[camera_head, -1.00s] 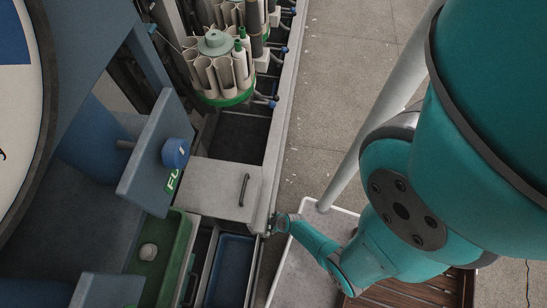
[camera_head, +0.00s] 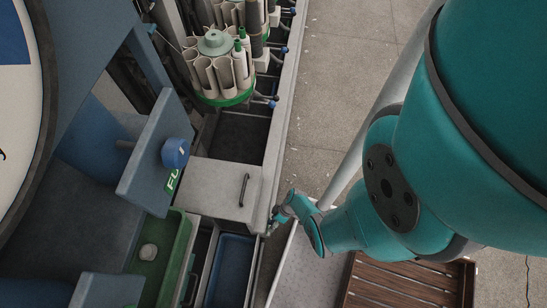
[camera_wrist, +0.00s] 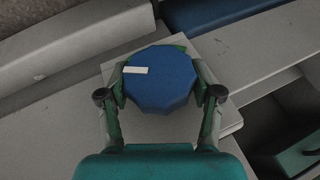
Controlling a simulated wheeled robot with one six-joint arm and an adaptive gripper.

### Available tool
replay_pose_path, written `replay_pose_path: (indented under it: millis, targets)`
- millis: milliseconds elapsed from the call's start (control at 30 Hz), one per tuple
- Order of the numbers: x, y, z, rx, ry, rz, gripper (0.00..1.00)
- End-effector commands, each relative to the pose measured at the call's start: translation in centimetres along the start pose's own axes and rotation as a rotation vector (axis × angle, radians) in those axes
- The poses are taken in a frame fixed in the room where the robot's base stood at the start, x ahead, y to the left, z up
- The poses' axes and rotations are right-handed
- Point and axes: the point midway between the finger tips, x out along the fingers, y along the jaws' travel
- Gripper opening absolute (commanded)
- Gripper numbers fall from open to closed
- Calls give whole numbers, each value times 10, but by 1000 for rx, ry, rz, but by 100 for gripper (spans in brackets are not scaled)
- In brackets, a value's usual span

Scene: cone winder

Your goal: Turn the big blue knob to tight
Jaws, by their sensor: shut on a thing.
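In the wrist view a large blue many-sided knob (camera_wrist: 160,82) sits in front of a light grey plate (camera_wrist: 232,118). A white mark on its face lies toward the upper left, pointing left. The fingers of my gripper (camera_wrist: 160,95) are shut on the knob from both sides. In the head view my gripper (camera_head: 276,221) is at the front edge of the grey cabinet, and the knob it holds is hidden there. A separate blue knob (camera_head: 175,153) with a green label beside it stands on a blue-grey panel, apart from my gripper.
A grey cover with a black handle (camera_head: 244,190) lies left of my gripper. A blue bin (camera_head: 230,272) and a green tray (camera_head: 176,255) are below it. A wooden slatted pallet (camera_head: 410,283) lies on the floor. The floor at upper right is clear.

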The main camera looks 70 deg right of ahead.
Motion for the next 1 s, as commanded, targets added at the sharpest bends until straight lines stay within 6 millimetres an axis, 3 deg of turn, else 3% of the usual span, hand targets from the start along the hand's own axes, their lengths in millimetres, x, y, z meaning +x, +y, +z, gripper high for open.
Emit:
replay_pose_path:
  millis: [1000]
  targets:
    - [0, 1, -1, 59, -14, -147, 30]
